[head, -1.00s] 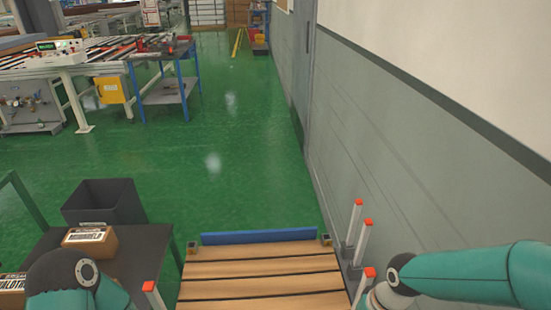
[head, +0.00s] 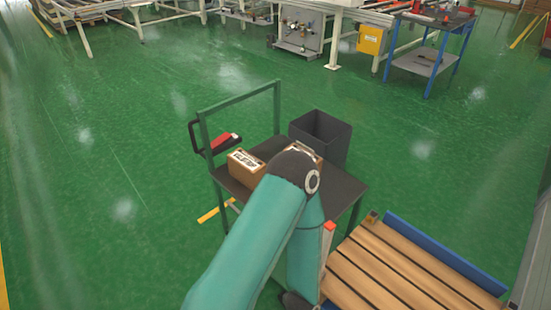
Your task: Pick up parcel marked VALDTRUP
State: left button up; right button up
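A brown cardboard parcel (head: 246,167) with a white label sits on the dark top of a green-framed cart (head: 229,182). Its lettering is too small to read now; in the earlier head frame the left parcel's label partly reads like VALDTRUP. A second labelled parcel (head: 311,149) lies to its right, mostly hidden behind my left arm's elbow. My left arm comes up from the bottom and bends down again in front of the cart. My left gripper is out of view below the frame, and my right arm and gripper are not in view.
A dark grey open bin (head: 321,136) stands at the cart's right rear corner. A red-and-black device (head: 219,143) hangs at the cart's left end. A slatted wooden platform (head: 384,273) with a blue edge is at lower right. Green floor is clear to the left.

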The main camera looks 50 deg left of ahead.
aim_at(247, 169)
jog(key=z, duration=0.25)
jog(key=i, duration=0.25)
jog(key=u, duration=4.2)
jog(key=i, duration=1.25)
jog(key=z, duration=1.25)
